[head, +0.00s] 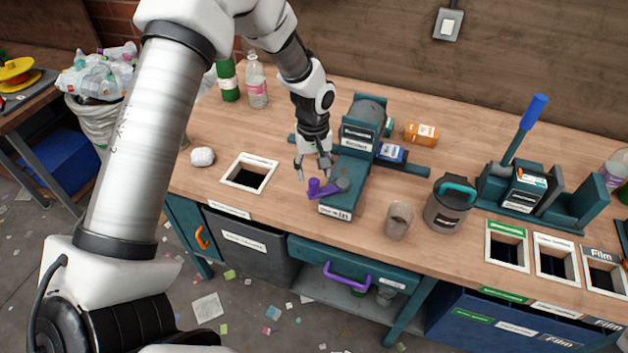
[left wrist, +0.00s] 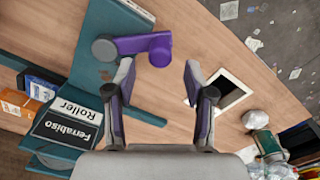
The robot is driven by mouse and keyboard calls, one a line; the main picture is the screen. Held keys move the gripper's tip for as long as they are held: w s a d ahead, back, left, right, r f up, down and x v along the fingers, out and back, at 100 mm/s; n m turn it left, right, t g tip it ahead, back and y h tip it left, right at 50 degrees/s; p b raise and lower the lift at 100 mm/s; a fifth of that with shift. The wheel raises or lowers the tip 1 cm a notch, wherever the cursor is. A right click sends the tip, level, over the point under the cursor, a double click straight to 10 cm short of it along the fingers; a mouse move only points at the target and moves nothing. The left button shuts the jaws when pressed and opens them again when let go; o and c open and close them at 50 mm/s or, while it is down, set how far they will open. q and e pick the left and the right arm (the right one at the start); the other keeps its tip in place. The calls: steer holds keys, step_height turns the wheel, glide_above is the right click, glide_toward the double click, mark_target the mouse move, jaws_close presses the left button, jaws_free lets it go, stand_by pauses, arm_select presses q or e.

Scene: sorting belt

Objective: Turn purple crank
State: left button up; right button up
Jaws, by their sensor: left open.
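The purple crank (head: 324,187) is on the front end of a teal roller machine (head: 350,172) on the workbench. Its arm joins a grey hub, and its knob points up at the left end. My left gripper (head: 314,174) is open and empty, pointing down just behind and above the crank knob. In the left wrist view the purple crank (left wrist: 140,46) lies beyond the fingertips, with the knob between the lines of the two open fingers (left wrist: 158,80). The gripper appears apart from the crank. My right gripper is not in view.
A square hole with a white rim (head: 232,184) lies left of the crank. A white crumpled ball (head: 203,157), a cup (head: 399,220) and a grey canister (head: 447,205) stand nearby. An orange box (head: 421,133) lies behind. A teal press with a blue lever (head: 534,112) stands right.

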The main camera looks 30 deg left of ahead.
mark_target(314, 180)
arm_select(q)
step_height(314, 180, down, 4)
steer(key=shift+s+d+f+p, duration=0.1)
steer(key=shift+f+p, duration=0.1)
steer(key=shift+p, duration=0.2)
steer(key=shift+f, duration=0.3)
jaws_close()
steer(key=shift+s, duration=0.1)
steer(key=w+d+n, duration=0.2)
steer(key=d+n, duration=0.9)
steer(key=n, duration=0.8)
steer(key=shift+w+d+n, duration=0.4)
